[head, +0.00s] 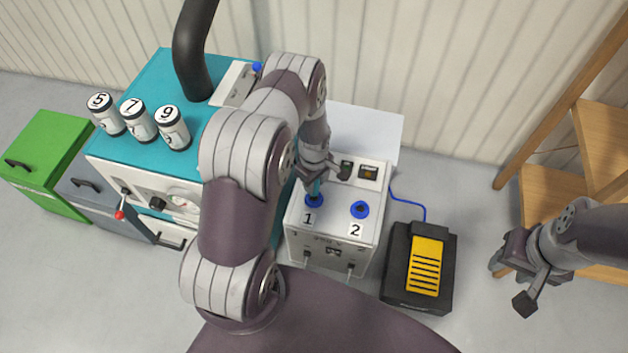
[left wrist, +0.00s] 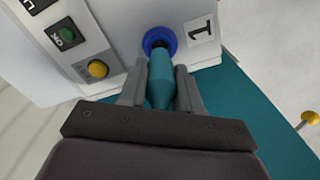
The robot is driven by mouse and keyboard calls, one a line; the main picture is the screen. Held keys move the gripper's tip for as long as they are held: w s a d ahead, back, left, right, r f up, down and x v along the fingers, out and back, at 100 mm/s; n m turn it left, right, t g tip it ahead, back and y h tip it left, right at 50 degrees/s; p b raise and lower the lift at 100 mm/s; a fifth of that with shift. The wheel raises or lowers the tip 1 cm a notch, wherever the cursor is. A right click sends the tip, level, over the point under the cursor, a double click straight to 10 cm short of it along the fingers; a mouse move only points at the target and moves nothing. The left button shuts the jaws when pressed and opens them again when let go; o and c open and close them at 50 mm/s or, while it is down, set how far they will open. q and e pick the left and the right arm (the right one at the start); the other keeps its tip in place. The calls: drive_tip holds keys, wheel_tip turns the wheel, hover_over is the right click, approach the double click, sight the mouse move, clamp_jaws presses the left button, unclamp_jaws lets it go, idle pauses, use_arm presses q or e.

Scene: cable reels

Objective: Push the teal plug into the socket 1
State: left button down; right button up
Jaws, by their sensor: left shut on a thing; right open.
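The teal plug (left wrist: 161,78) is between the fingers of my left gripper (left wrist: 160,90), which is shut on it. In the left wrist view its tip meets the blue ring of socket 1 (left wrist: 159,40), beside the label "1". A dark part shows between plug and ring, so I cannot tell how deep it sits. In the head view the plug (head: 316,187) stands over socket 1 (head: 314,201) on the white box, partly hidden by my left gripper (head: 316,176). Socket 2 (head: 359,209) is empty. My right gripper (head: 514,287) is open and empty at the far right.
The white socket box (head: 335,225) stands beside a teal machine (head: 150,75) with several numbered canisters. A black and yellow pedal (head: 424,262) lies right of the box, with a blue cable (head: 410,203). A wooden ladder (head: 545,115) stands at right.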

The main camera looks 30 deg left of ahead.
use_arm(q)
drive_tip(key=shift+f+b, duration=1.3)
drive_tip(key=shift+f, duration=0.45)
idle(0.4)
drive_tip(key=c, duration=0.7)
unclamp_jaws()
drive_tip(key=shift+r, duration=0.15)
wheel_tip(320, 180, up, 12)
drive_tip(key=p, duration=0.3)
drive_tip(key=shift+r, duration=0.25)
